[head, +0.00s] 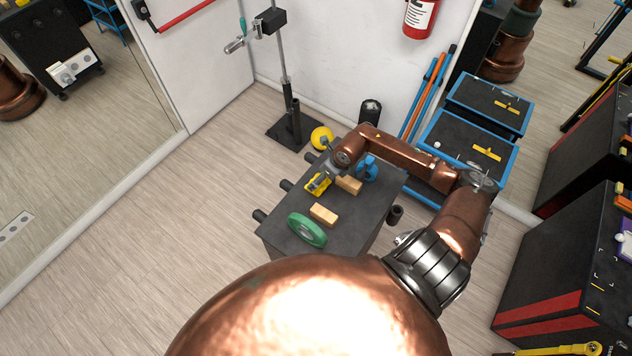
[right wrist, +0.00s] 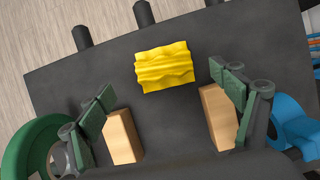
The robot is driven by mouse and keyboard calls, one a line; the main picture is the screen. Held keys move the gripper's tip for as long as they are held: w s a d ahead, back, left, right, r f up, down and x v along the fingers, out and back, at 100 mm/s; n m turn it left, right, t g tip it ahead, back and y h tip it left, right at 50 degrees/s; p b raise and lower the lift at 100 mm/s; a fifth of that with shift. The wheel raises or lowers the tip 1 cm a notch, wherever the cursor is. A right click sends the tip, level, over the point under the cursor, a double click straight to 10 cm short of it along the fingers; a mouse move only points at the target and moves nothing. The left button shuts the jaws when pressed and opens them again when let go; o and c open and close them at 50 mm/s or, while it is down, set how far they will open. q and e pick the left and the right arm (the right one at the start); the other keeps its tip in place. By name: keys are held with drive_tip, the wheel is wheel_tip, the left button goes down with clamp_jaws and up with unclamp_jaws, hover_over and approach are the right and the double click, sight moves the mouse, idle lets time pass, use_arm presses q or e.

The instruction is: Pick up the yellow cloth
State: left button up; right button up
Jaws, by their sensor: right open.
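The yellow cloth (head: 316,186) lies rumpled on top of a dark box-like table (head: 283,213), near its left side. In the right wrist view the cloth (right wrist: 164,68) is fully visible, just beyond and between the fingertips. My right gripper (right wrist: 168,95) is open and empty, its two fingers spread wide on either side. In the head view my right gripper (head: 322,178) is above the cloth and partly covers it. I cannot tell its exact height. My left gripper is not in view.
Two wooden blocks (right wrist: 123,136) (right wrist: 218,117) lie close to the fingers. Floor at left is clear.

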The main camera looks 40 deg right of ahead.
drive_tip(key=shift+x, duration=0.9)
drive_tip(key=p+x, duration=0.1)
drive_tip(key=x, duration=0.3)
drive_tip(key=shift+d+f+p, duration=0.2)
drive_tip(key=shift+f+p, duration=0.05)
drive_tip(key=shift+p, duration=0.15)
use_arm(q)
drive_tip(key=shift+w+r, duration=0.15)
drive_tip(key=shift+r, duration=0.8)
use_arm(e)
drive_tip(key=shift+w+f, duration=0.1)
drive_tip(key=shift+f, duration=0.25)
drive_tip(key=shift+c, duration=0.2)
drive_tip(key=c, duration=1.3)
